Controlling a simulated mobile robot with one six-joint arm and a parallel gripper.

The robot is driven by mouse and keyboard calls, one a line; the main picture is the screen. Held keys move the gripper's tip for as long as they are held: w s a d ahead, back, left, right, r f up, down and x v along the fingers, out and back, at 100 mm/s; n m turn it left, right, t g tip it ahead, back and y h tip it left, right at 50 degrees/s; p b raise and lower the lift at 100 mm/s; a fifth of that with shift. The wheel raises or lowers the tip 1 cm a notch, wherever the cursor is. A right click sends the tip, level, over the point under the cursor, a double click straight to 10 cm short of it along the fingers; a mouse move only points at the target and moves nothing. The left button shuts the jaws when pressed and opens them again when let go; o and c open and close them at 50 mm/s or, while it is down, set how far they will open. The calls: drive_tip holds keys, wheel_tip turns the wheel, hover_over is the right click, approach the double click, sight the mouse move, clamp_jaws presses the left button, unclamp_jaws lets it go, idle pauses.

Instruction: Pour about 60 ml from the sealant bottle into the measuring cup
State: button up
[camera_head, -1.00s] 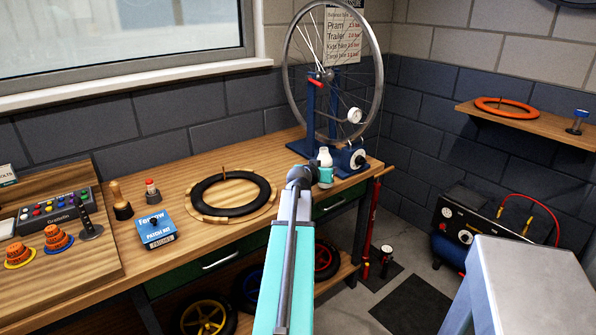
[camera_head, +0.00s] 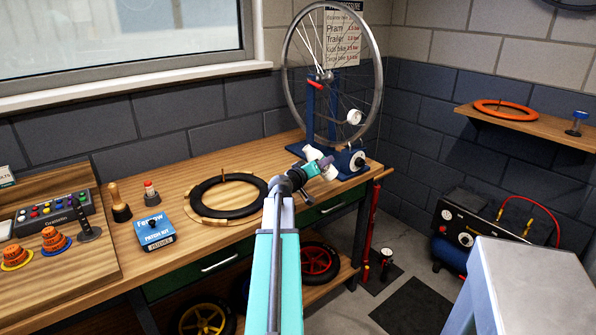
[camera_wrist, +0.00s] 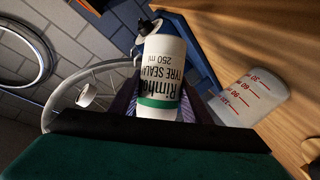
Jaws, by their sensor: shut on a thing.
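The white sealant bottle (camera_wrist: 165,75), with black lettering and a green band, is between the jaws of my gripper (camera_wrist: 160,112) in the wrist view. In the head view, my gripper (camera_head: 318,168) is shut on the bottle (camera_head: 313,153), tilted, in front of the wheel stand. The bottle is small there and partly hidden by my gripper. The clear measuring cup (camera_wrist: 250,98), with red marks, is on the wooden bench to the right of the bottle in the wrist view, apart from it.
A wheel in a blue truing stand (camera_head: 312,110) rises just behind my gripper. A black tyre (camera_head: 228,195) lies on a wooden ring left of it. A blue patch box (camera_head: 154,231) stands farther left. Bare bench lies between the tyre and the stand.

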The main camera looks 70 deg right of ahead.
drive_tip(key=shift+f+n, duration=0.2)
drive_tip(key=shift+n, duration=0.1)
drive_tip(key=shift+s+d+f+n+g+h+b, duration=0.1)
drive_tip(key=shift+s+f+n+g+h+b, duration=0.1)
drive_tip(key=shift+f+n+b, duration=0.35)
drive_tip(key=shift+s+f+n+g+h+b, duration=0.1)
drive_tip(key=shift+s+f+n+h+b, duration=0.15)
drive_tip(key=shift+f, duration=0.35)
drive_tip(key=shift+r+n, duration=0.3)
drive_tip(key=shift+s+n+h+p, duration=0.15)
drive_tip(key=shift+n+h+p, duration=0.15)
drive_tip(key=shift+n+h, duration=0.1)
drive_tip(key=shift+s+d+r+n+h+p, duration=0.1)
drive_tip(key=shift+r+n+h+p, duration=0.25)
drive_tip(key=shift+r+n+p, duration=0.35)
drive_tip(key=shift+f+n+b, duration=0.25)
drive_tip(key=shift+n+b, duration=0.15)
drive_tip(key=shift+b, duration=0.25)
drive_tip(key=shift+w+n+h+b, duration=0.4)
drive_tip(key=shift+n+b, duration=0.3)
drive_tip(key=shift+b, duration=1.2)
